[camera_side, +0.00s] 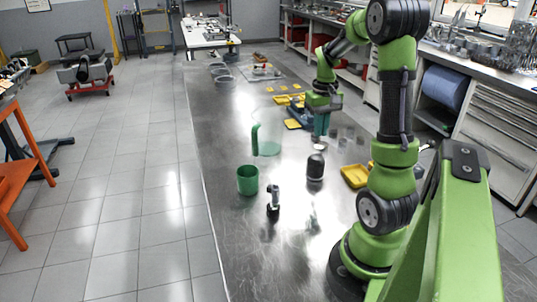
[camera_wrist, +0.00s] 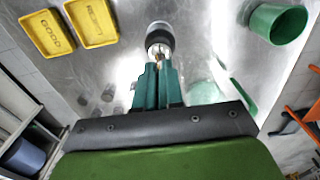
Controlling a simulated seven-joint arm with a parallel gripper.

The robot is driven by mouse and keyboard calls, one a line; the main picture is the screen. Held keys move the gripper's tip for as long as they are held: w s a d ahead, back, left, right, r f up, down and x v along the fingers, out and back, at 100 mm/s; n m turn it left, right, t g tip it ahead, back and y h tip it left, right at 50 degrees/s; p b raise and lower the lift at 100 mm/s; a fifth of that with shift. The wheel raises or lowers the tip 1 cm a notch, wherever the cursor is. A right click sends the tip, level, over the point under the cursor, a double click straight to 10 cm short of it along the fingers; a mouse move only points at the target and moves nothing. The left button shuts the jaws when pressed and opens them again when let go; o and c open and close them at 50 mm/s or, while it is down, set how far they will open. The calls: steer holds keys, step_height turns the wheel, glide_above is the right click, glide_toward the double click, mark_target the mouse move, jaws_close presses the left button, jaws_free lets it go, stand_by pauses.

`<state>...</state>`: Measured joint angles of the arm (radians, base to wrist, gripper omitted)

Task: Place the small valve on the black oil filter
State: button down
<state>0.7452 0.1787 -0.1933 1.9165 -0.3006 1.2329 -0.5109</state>
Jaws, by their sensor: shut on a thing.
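My gripper (camera_side: 321,133) points down over the steel table, with its teal fingers closed. In the wrist view its fingertips (camera_wrist: 158,66) are together around a small, thin metallic piece, the small valve (camera_wrist: 158,58), mostly hidden by the fingers. In the wrist view the oil filter (camera_wrist: 160,34) is just beyond the fingertips. In the side view a gap shows between fingertips and filter; the valve is too small to make out there.
A green cup (camera_side: 247,181) and a grey-and-black part (camera_side: 273,203) stand left of and nearer than the filter. A green upright piece (camera_side: 255,139) is behind the cup. A yellow tray (camera_side: 355,176) lies right of the filter; the wrist view shows two yellow labelled trays (camera_wrist: 47,33).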

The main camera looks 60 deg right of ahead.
steer(key=shift+w+d+f, duration=0.15)
steer(key=shift+d+f, duration=0.05)
steer(key=shift+f, duration=0.7)
steer(key=shift+w+d+f, duration=0.1)
steer(key=shift+d+f, duration=0.05)
steer(key=shift+f, duration=0.75)
steer(key=shift+f, duration=0.1)
steer(key=shift+f, duration=0.1)
steer(key=c, duration=1.3)
jaws_free()
steer(key=shift+o, duration=0.2)
step_height(320, 180, up, 12)
steer(key=w+a+r+n+t, duration=0.1)
steer(key=w+a+t, duration=0.1)
steer(key=a, duration=0.6)
steer(key=w+a+r+n+t, duration=0.1)
steer(key=w+a+r+n, duration=0.15)
steer(key=a, duration=0.55)
steer(key=s+a+f+t+y, duration=0.1)
steer(key=a+t, duration=0.1)
steer(key=a, duration=0.6)
steer(key=s+a+f+n+t+y, duration=0.1)
steer(key=s+a+t, duration=0.1)
steer(key=a, duration=0.7)
steer(key=shift+s+f, duration=0.25)
steer(key=shift+f, duration=0.1)
